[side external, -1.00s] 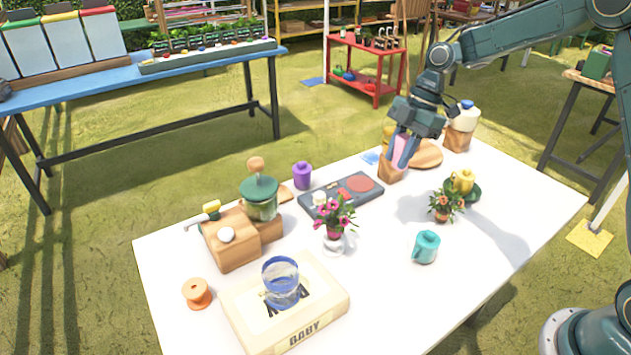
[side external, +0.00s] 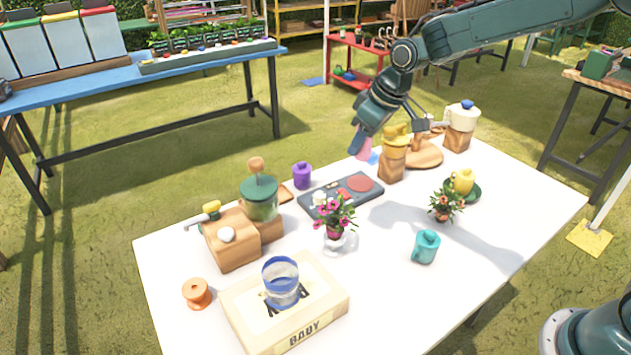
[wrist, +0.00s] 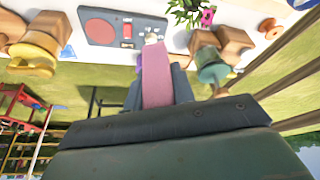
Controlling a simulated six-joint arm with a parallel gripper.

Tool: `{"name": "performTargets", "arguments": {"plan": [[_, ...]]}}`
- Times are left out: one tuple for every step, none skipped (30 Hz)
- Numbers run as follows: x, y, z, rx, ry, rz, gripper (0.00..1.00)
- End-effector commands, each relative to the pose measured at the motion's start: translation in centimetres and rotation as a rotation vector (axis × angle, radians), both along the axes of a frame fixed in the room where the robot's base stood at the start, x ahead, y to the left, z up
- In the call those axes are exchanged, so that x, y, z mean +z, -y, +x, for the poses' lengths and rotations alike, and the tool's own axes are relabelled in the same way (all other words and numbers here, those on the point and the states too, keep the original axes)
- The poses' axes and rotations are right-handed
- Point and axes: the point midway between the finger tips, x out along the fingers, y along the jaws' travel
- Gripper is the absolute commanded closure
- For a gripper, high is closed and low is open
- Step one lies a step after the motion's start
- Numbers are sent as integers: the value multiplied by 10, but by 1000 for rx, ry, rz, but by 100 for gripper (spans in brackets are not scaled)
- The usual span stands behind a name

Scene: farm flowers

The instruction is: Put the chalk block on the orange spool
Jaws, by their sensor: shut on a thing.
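The pink chalk block (side external: 363,149) is held between the fingers of my gripper (side external: 361,143), raised above the far edge of the white table. The pink block also shows large between the jaws in the wrist view (wrist: 157,75). The orange spool (side external: 197,293) stands upright on the table's near left corner, left of the cream box, with nothing on it. It is well away from my gripper, toward the lower left of the side view.
The cream box (side external: 318,318) with a blue glass is beside the spool. A wooden block (side external: 230,250) and green jar (side external: 259,200) stand behind it. A dark control panel (side external: 330,200), flower vase (side external: 333,240) and teal mug (side external: 426,247) occupy the middle. Front right table is clear.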

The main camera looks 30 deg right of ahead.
Motion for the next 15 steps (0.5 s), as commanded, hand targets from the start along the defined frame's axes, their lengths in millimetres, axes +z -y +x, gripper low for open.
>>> {"name": "performTargets", "arguments": {"plan": [[2,-15,9,4,3,1,100],[3,-22,14,6,3,1,100],[5,-31,20,12,4,1,100],[6,-39,24,16,4,2,100],[7,-46,28,22,3,1,100],[8,-56,33,32,4,1,100],[9,-64,36,40,4,1,100],[10,-71,40,48,4,0,100],[11,-82,44,58,4,1,100],[12,-90,47,67,4,0,100],[12,-98,49,76,4,1,100],[13,-109,53,88,3,0,100],[14,-117,55,97,3,-1,100],[15,-125,57,105,4,0,100],[16,-137,60,117,4,0,100]]}}
